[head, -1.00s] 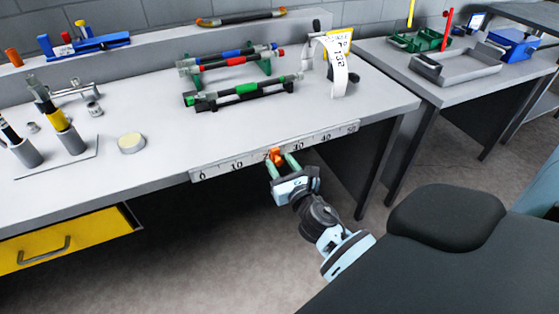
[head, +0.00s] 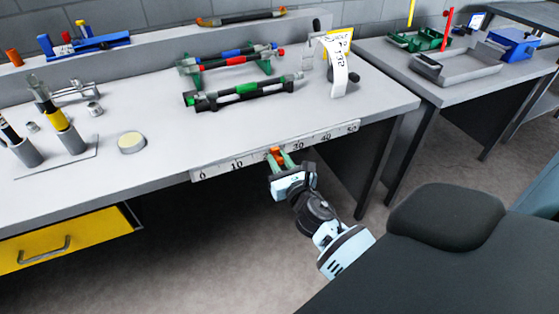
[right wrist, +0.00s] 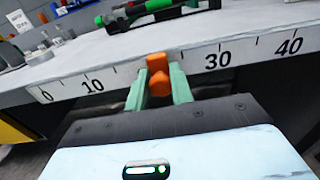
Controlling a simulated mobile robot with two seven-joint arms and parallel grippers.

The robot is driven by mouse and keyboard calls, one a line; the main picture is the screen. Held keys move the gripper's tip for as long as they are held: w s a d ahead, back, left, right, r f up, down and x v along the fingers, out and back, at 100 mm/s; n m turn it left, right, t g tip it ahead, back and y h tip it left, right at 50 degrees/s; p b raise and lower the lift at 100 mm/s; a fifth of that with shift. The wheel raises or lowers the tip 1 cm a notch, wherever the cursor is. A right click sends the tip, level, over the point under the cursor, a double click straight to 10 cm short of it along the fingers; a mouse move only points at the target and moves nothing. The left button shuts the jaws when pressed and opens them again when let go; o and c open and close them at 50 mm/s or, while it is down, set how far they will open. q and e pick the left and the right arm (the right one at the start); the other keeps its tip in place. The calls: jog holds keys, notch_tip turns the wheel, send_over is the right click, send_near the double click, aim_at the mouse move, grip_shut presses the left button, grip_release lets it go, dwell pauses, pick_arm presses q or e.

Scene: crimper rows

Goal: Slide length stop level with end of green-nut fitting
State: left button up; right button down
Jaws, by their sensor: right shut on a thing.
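The orange length stop (head: 276,155) sits on the ruler (head: 215,171) along the bench's front edge, near the 20 mark, which it seems to hide. It also shows in the right wrist view (right wrist: 157,66). My right gripper (head: 278,160) is shut on the stop from the front; its green fingers stand on both sides in the right wrist view (right wrist: 164,88). The hose with the green-nut fitting (head: 240,93) lies on the bench behind the ruler, in black supports. Its silver right end (head: 296,79) lies farther right than the stop. My left gripper is not in view.
A hose with blue (head: 231,53) and one with red (head: 236,61) lie on a green rack behind. A paper tag (head: 338,68) hangs at the right. A round tin (head: 131,142) stands at left. The bench top just behind the ruler is clear.

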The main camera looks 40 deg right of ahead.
jog(key=w+a, duration=0.1)
jog(key=a, duration=0.4)
jog(key=w+a+b, duration=0.1)
jog(key=a, duration=0.4)
jog(key=w+a+b, duration=0.1)
jog(key=a, duration=0.4)
jog(key=shift+w+a, duration=0.35)
jog(key=shift+a, duration=0.05)
jog(key=shift+w+a, duration=0.2)
jog(key=shift+a, duration=0.6)
jog(key=c, duration=1.3)
grip_release()
